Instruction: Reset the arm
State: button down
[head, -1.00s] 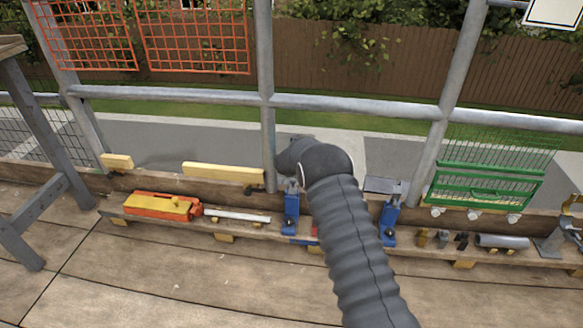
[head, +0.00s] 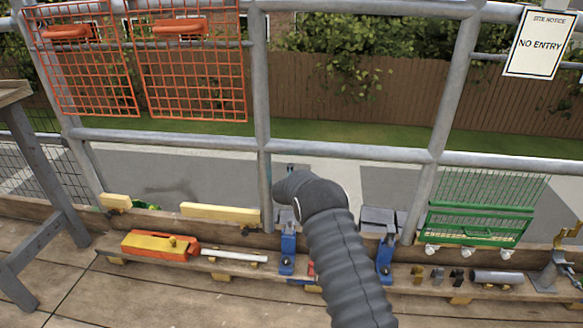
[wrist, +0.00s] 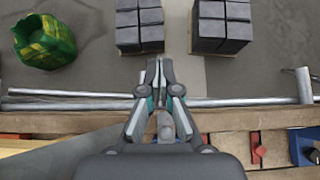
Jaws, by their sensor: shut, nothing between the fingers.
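My gripper (wrist: 152,75) shows in the wrist view, pointing away over a grey rail, with its two fingers closed together and nothing between them. In the head view my dark ribbed arm rises from the bottom centre to the scaffold rail, and its far end hides the gripper. Below and beyond the gripper in the wrist view are two stacks of dark grey tiles, a left stack (wrist: 139,24) and a right stack (wrist: 221,26). The gripper is apart from both.
A green and yellow bag (wrist: 44,41) lies beyond the rail. A plank shelf holds an orange and yellow case (head: 160,245), a white tube (head: 234,256), blue clamps (head: 288,252) and a grey cylinder (head: 496,277). A green rack (head: 482,222) stands right. Scaffold posts (head: 262,120) flank the arm.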

jog(key=s+d+f+m, duration=0.1)
jog(key=m, duration=0.1)
jog(key=s+d+f+m+g+h, duration=0.1)
jog(key=s+f+m, duration=0.1)
jog(key=m, duration=0.1)
jog(key=s+d+f+m+g, duration=0.1)
jog(key=s+d+f+m, duration=0.1)
jog(key=shift+s+m+h, duration=0.1)
jog(key=shift+m+h, duration=0.2)
jog(key=shift+h, duration=0.1)
jog(key=shift+s+d+f+m+g, duration=0.1)
jog(key=shift+s+d+m+g, duration=0.15)
jog(key=shift+s+m, duration=0.3)
jog(key=shift+s+d+f+m+g, duration=0.1)
jog(key=shift+s+d+m+g, duration=0.2)
jog(key=shift+s, duration=0.35)
jog(key=s+d+r+m+y, duration=0.1)
jog(key=s+d+r+m, duration=0.3)
jog(key=s, duration=1.4)
jog(key=s+d+r+m+g+y, duration=0.1)
jog(key=s+d+r+m, duration=0.3)
jog(key=s+r+m, duration=0.9)
jog(key=s+d+r+m+y, duration=0.1)
jog(key=s+d+r+m, duration=0.3)
jog(key=s+r, duration=1.7)
jog(key=s+m, duration=0.2)
jog(key=m, duration=0.2)
jog(key=shift+s+r, duration=0.2)
jog(key=shift+s, duration=0.15)
